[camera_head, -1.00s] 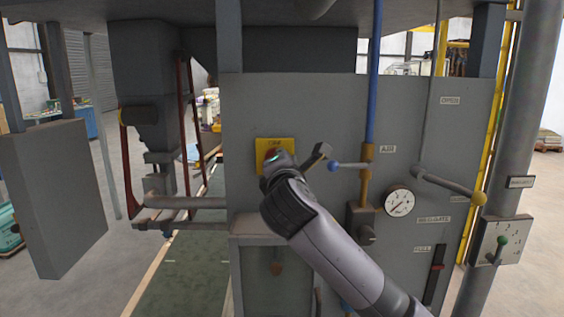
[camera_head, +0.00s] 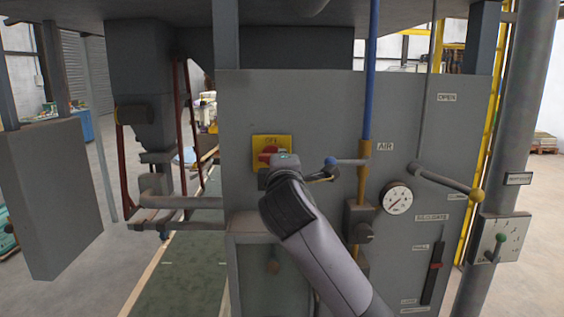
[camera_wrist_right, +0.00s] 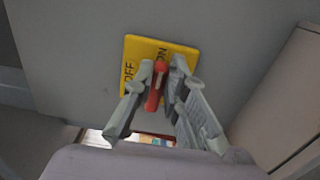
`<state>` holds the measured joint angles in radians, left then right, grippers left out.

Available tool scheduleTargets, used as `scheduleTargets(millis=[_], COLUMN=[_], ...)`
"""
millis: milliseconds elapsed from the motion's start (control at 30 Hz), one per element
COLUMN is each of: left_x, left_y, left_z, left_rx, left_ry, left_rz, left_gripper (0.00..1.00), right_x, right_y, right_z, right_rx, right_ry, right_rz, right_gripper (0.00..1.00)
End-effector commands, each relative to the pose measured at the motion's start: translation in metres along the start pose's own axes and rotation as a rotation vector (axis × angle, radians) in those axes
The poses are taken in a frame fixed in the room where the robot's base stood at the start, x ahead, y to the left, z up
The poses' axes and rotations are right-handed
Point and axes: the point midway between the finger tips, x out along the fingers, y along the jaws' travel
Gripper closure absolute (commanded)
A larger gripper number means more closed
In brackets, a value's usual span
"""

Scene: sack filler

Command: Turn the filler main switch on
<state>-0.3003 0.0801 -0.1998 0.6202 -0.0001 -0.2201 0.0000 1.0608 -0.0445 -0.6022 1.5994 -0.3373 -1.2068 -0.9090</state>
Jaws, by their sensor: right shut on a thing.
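The main switch is a red handle (camera_head: 268,155) on a yellow plate (camera_head: 286,141) on the grey filler panel. In the right wrist view the red handle (camera_wrist_right: 155,86) stands between the two fingers of my right gripper (camera_wrist_right: 158,98), which is shut on it. The yellow plate (camera_wrist_right: 131,52) shows OFF at its left and ON at its top there. The handle's upper end lies close below the ON lettering. In the head view my right wrist hides the lower part of the handle and most of the fingers. My left gripper is not in view.
Right of the switch are a blue-ended air lever (camera_head: 347,162), a pressure gauge (camera_head: 397,198) and a yellow-knobbed lever (camera_head: 450,181). A red-handled slider (camera_head: 435,266) sits lower right. A grey box (camera_head: 50,200) stands at the left.

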Motion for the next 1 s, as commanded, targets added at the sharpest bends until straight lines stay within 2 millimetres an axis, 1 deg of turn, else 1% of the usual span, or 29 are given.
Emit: scheduleTargets(millis=[333, 367, 633, 900, 1000], left_x=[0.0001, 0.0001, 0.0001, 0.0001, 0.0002], left_y=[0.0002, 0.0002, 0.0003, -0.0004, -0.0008], left_z=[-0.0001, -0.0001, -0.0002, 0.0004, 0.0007], left_rx=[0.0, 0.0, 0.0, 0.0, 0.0], left_ry=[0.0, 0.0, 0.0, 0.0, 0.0], left_rz=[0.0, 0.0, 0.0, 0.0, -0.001], left_gripper=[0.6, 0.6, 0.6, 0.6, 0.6], right_x=[0.0002, 0.0003, 0.0002, -0.0002, -0.0042], right_y=[-0.0013, -0.0013, -0.0009, -0.0005, -0.0005], right_z=[0.0003, 0.0003, 0.0002, 0.0001, -0.0002], right_rx=[0.005, 0.005, 0.003, 0.002, 0.002], right_ry=[-0.001, -0.001, 0.0, 0.0, 0.001], right_rz=[-0.003, -0.003, -0.002, -0.001, 0.0], right_gripper=[1.0, 0.85, 0.67, 0.67, 0.67])
